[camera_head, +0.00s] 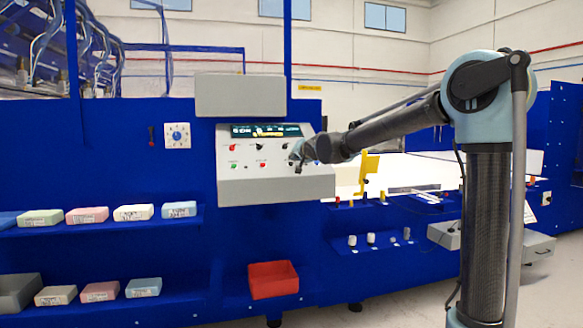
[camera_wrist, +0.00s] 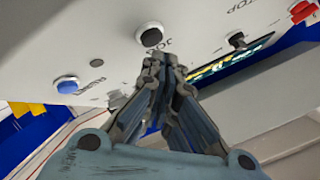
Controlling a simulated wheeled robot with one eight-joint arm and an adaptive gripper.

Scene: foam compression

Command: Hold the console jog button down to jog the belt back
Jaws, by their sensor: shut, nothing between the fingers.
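The grey console (camera_head: 276,188) is mounted on the blue machine front in the head view, with a lit display (camera_head: 265,131) and several coloured buttons. In the wrist view a round black button (camera_wrist: 150,35) sits on the console panel beside a label reading JOG (camera_wrist: 158,46). My gripper (camera_wrist: 161,62) is shut and empty, its fingertips close to the panel just below that button in the picture. I cannot tell whether they touch the panel. In the head view my gripper (camera_head: 297,161) is at the console's right side and hides part of the panel there.
In the wrist view a blue button (camera_wrist: 67,86) is left of my fingers, and a black knob (camera_wrist: 237,40) and a red button (camera_wrist: 302,11) are to the right. Foam blocks line shelves (camera_head: 100,226) at left. A red bin (camera_head: 273,280) sits below the console.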

